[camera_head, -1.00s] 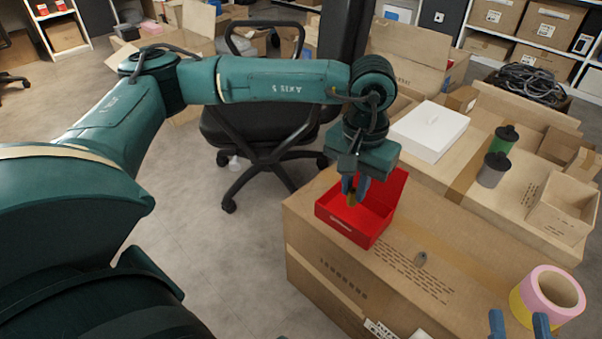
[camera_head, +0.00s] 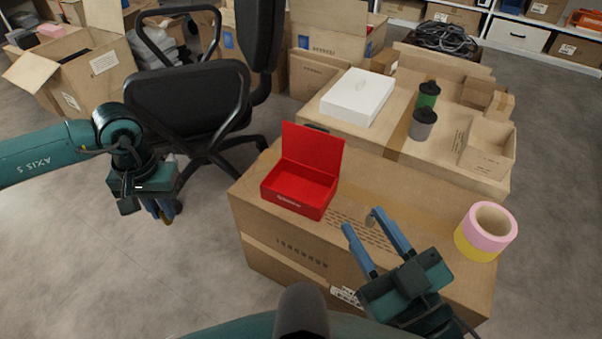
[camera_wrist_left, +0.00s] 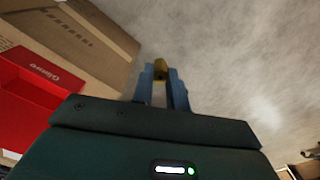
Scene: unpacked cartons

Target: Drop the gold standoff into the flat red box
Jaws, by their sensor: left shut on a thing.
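The flat red box (camera_head: 297,192) stands on the large carton with its lid raised at the back; its visible inside looks empty. It also shows at the left of the left wrist view (camera_wrist_left: 36,92). My left gripper (camera_head: 161,211) is left of the carton, over the floor and away from the box. It is shut on the gold standoff (camera_head: 167,220), which shows between the blue fingertips in the left wrist view (camera_wrist_left: 160,69). My right gripper (camera_head: 361,219) is open over the carton, right of the box, with its fingers apart.
Tape rolls (camera_head: 485,231) stand at the carton's right. Behind are a white box (camera_head: 357,96), a green-and-grey pair of canisters (camera_head: 424,124) and an open small carton (camera_head: 487,148). An office chair (camera_head: 190,100) stands behind my left gripper.

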